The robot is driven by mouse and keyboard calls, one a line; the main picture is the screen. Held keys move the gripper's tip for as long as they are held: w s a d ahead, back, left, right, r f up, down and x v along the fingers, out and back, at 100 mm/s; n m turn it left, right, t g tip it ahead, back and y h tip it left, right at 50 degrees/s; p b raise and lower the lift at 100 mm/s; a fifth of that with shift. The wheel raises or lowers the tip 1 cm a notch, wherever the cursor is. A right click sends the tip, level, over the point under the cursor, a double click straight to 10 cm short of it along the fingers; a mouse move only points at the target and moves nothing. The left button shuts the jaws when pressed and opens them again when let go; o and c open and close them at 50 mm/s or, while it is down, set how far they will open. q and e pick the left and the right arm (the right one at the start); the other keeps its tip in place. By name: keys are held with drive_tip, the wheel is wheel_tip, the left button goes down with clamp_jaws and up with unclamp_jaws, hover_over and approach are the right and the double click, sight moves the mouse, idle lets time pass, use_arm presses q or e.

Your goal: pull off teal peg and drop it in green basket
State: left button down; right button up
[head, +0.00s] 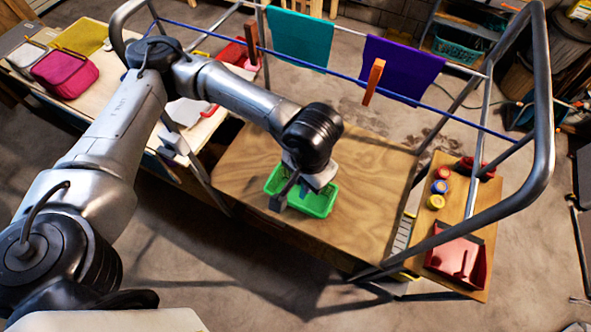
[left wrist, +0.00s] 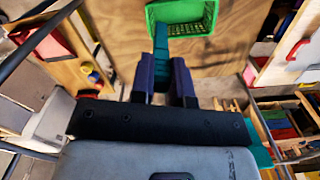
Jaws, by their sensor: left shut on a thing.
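The green basket (head: 322,205) sits on the wooden table top below the drying rack. My left gripper (head: 290,192) is over the basket, pointing down. In the left wrist view my left gripper (left wrist: 163,68) is shut on the teal peg (left wrist: 161,44), which sticks out past the fingertips towards the green basket (left wrist: 207,14). How high the peg is above the basket I cannot tell. In the head view the peg is mostly hidden by the gripper. My right gripper is not in view.
A teal cloth (head: 301,38) and a purple cloth (head: 401,66) hang on the rack. The rack's metal frame (head: 541,110) rises at the right, beside a side shelf with jars and a red dustpan (head: 452,257). Bare table surrounds the basket.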

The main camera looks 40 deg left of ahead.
use_arm(q)
wheel_tip(320, 180, down, 19)
drive_tip(key=s+a+n+b, duration=0.1)
drive_tip(key=n+b, duration=0.3)
drive_tip(key=b, duration=0.1)
drive_tip(key=w+a+f+n+b, duration=0.2)
drive_tip(key=w+a+f+n, duration=0.6)
drive_tip(key=w+a, duration=0.45)
drive_tip(key=shift+n, duration=0.3)
drive_tip(key=shift+s+a+f+b, duration=0.25)
drive_tip(key=shift+f+b, duration=1.05)
drive_tip(key=shift+f, duration=0.9)
drive_tip(key=shift+s+a+f+b, duration=0.1)
drive_tip(key=shift+s+f+b, duration=0.1)
drive_tip(key=shift+f+b, duration=1.6)
drive_tip(key=shift+s+a+f+b, duration=0.25)
drive_tip(key=shift+f+b, duration=0.55)
drive_tip(key=shift+f, duration=1.85)
drive_tip(key=c, duration=1)
unclamp_jaws()
drive_tip(key=shift+c, duration=0.2)
